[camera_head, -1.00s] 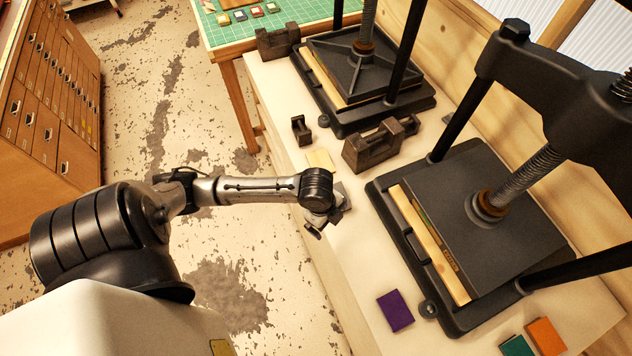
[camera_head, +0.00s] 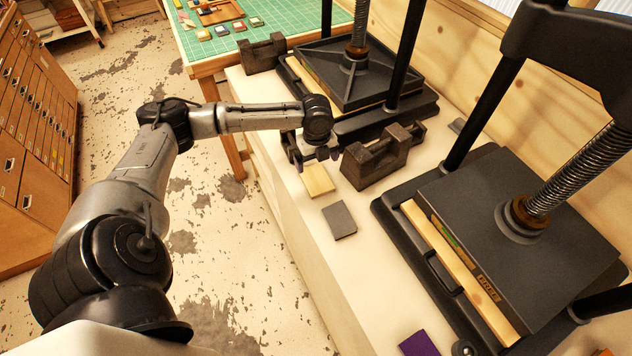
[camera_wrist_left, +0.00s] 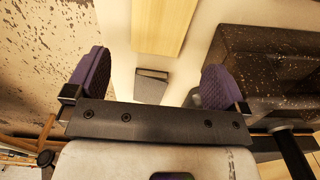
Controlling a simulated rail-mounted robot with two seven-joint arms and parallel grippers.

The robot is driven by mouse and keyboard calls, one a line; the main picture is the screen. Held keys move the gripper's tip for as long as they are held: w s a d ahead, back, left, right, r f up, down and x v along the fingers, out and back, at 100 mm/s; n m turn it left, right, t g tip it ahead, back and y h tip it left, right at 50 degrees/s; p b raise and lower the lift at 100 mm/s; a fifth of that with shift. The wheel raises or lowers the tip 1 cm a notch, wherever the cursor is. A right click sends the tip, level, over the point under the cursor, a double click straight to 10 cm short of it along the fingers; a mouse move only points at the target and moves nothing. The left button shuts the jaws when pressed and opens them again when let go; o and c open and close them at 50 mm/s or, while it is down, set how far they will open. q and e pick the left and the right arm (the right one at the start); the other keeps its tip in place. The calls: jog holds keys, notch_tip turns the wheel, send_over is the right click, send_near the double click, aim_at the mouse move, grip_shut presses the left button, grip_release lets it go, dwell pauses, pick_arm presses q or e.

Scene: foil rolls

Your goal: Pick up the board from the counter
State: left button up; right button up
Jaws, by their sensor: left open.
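A pale wooden board (camera_head: 317,180) lies flat on the white counter, left of a dark iron block; a pale wooden piece also shows at the top of the left wrist view (camera_wrist_left: 160,28). A grey square board (camera_head: 340,220) lies on the counter nearer to me. My left gripper (camera_head: 316,157) is just beyond the wooden board in the head view, apart from it. In the left wrist view its purple-padded fingers (camera_wrist_left: 157,80) are wide open with nothing held. A small grey piece (camera_wrist_left: 152,88) shows beyond them; I cannot tell which piece it is. My right gripper is out of view.
The dark iron block (camera_head: 375,158) stands close right of my left gripper. A near press (camera_head: 500,230) and a far press (camera_head: 350,70) fill the counter's right side. A purple piece (camera_head: 418,344) lies near the front. The counter around the grey board is clear.

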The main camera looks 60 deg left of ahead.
aim_at(317, 180)
pick_arm(q)
jog(key=shift+f+b, duration=0.55)
jog(key=shift+f, duration=3.9)
jog(key=c, duration=0.8)
jog(key=shift+r, duration=0.1)
